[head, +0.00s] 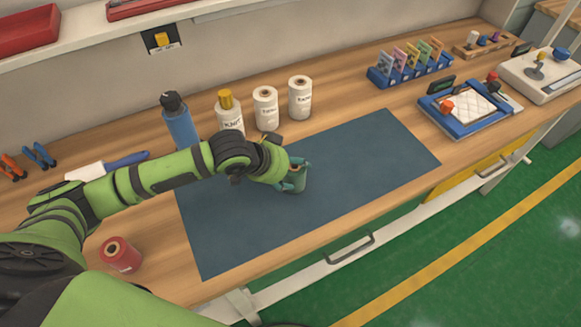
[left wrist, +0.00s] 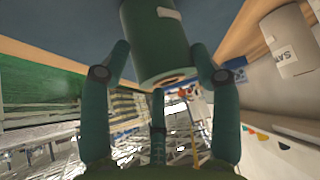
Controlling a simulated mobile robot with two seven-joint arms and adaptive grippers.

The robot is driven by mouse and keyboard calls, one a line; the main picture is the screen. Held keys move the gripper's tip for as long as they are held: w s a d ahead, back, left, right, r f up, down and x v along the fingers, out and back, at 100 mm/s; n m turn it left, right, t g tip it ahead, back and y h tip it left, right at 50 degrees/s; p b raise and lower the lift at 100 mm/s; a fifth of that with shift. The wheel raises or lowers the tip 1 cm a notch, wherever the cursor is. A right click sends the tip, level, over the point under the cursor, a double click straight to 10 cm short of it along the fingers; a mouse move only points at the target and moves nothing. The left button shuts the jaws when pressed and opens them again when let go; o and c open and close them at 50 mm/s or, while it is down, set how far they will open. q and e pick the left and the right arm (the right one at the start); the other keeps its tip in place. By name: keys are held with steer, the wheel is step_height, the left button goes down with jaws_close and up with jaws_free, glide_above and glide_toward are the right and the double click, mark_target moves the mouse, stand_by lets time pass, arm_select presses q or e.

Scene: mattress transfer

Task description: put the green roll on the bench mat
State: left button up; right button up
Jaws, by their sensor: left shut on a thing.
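The green roll (head: 298,180) is at the middle of the dark blue bench mat (head: 370,160) in the head view, and it stands roughly upright. My left gripper (head: 290,175) is shut on it from the left side. In the left wrist view the green roll (left wrist: 160,45) sits between the fingers of my left gripper (left wrist: 160,70), with the mat beyond it. I cannot tell whether the roll's lower end touches the mat. My right gripper is not in view.
A red roll (head: 121,254) stands on the wooden bench left of the mat. A blue bottle (head: 180,125), a yellow-capped bottle (head: 229,112) and two white rolls (head: 266,108) stand behind the mat. A blue-framed tray (head: 465,108) is at the right. The mat's right part is clear.

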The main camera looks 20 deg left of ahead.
arm_select(q)
steer(key=o, duration=1.5)
steer(key=b+v, duration=0.1)
steer(key=v, duration=1.1)
steer(key=shift+r, duration=0.1)
